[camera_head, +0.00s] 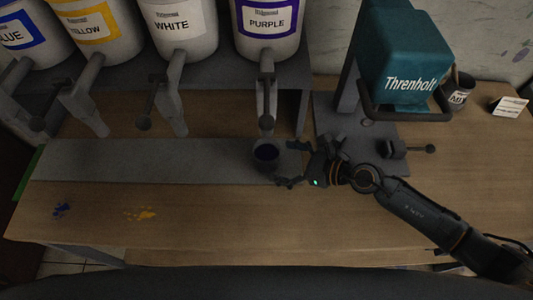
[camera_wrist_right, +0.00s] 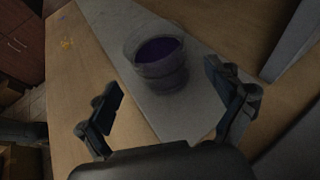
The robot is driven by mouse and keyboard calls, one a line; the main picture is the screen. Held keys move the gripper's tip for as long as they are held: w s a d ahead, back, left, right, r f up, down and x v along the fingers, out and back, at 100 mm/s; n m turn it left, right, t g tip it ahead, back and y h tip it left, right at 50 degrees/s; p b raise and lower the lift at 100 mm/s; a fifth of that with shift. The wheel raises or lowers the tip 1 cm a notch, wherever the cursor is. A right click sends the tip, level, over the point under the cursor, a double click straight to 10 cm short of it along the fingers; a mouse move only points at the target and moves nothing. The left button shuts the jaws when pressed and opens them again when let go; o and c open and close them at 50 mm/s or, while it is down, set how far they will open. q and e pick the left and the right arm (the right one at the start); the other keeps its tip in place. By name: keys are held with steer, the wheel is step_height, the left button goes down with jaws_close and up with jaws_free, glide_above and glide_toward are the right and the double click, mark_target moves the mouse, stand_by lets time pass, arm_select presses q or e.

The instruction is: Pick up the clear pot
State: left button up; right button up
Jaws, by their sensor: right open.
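The clear pot (camera_head: 265,155) stands upright on the grey strip, below the spout of the PURPLE paint container (camera_head: 268,25). Dark purple paint shows inside it. In the right wrist view the pot (camera_wrist_right: 163,62) stands ahead of the fingers, a little beyond their tips. My right gripper (camera_head: 290,164) comes in from the right, with its fingers spread on the pot's right side. In the right wrist view the gripper (camera_wrist_right: 160,98) is open, with nothing between its fingers. My left gripper is in neither view.
BLUE, YELLOW and WHITE containers (camera_head: 178,25) with spouts line the back left. A teal Threnholt machine (camera_head: 400,60) stands right of the pot. A dark cup (camera_head: 459,95) and a small card (camera_head: 509,106) are at the far right. Paint stains mark the front left table (camera_head: 100,225).

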mark_target(257, 154)
steer(key=shift+w+a+f+p, duration=0.1)
steer(key=shift+w+a+p, duration=0.25)
steer(key=shift+a, duration=0.25)
steer(key=x, duration=0.3)
steer(key=shift+w+a+f+p, duration=0.1)
steer(key=shift+w+a+p, duration=0.1)
steer(key=shift+p, duration=0.1)
steer(key=shift+w+a+f, duration=0.1)
steer(key=shift+f, duration=0.05)
steer(key=shift+c, duration=1)
steer(key=c, duration=1.3)
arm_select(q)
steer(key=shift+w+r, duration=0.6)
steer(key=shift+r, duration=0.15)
